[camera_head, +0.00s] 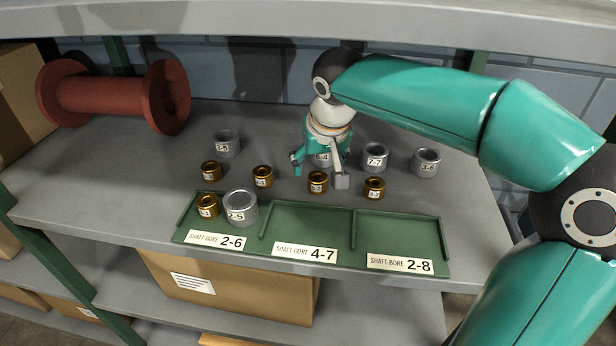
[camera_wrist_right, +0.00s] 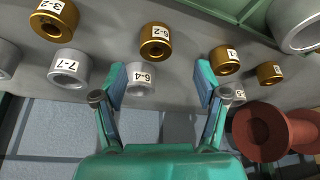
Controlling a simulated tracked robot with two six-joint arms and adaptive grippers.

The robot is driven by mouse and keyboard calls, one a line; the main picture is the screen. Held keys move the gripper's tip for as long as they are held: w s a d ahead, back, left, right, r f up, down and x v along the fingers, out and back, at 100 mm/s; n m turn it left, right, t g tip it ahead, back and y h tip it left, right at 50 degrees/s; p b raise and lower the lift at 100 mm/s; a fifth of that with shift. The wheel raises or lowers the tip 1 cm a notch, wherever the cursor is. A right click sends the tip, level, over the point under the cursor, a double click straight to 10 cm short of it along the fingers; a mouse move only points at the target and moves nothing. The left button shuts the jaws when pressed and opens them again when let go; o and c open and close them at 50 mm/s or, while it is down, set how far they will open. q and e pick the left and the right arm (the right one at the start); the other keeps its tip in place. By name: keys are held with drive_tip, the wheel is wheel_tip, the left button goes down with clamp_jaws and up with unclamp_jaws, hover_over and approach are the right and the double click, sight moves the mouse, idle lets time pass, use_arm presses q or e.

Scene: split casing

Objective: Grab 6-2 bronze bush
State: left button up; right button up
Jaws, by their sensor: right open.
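The bronze bush whose label appears to read 6-2 (camera_head: 317,182) stands upright on the grey shelf. In the right wrist view this bush (camera_wrist_right: 155,42) lies just beyond and between my fingertips, apart from them. My right gripper (camera_head: 319,172) is open and empty, pointing down close above the shelf; its fingers (camera_wrist_right: 160,85) also show spread in the wrist view. The silver 6-4 bush (camera_wrist_right: 139,80) sits between the fingers in that view and is partly hidden by the gripper in the head view. My left gripper is out of view.
Other bronze bushes (camera_head: 262,176) (camera_head: 374,188) and silver ones (camera_head: 374,157) stand nearby. The green tray (camera_head: 310,212) at the front edge has a bronze and a silver bush in its 2-6 compartment; 4-7 and 2-8 are empty. A red spool (camera_head: 112,95) lies back left.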

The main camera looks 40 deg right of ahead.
sight(318, 178)
drive_tip(key=x, duration=0.6)
drive_tip(key=shift+d+f, duration=0.2)
drive_tip(key=shift+c, duration=0.2)
clamp_jaws()
